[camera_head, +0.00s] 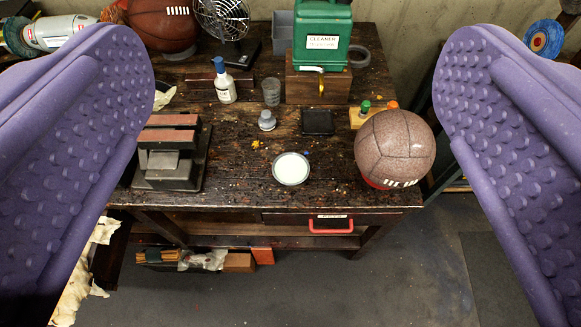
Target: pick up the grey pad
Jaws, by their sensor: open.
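A small dark grey, nearly black square pad (318,122) lies flat on the wooden workbench (235,185), near the middle of the top. My gripper (296,65) is wide open, its two purple, studded fingers at the left and right of the picture. The pad appears between the fingers in the picture, and nothing is held. The pad looks uncovered from this side.
A white-filled bowl (291,169) and a grey knob-like piece (267,120) are nearby. A brown ball (395,148) stands right, a clamp-like block (171,155) left. A wooden box (318,87) with a green cleaner can (322,38) stands behind the pad.

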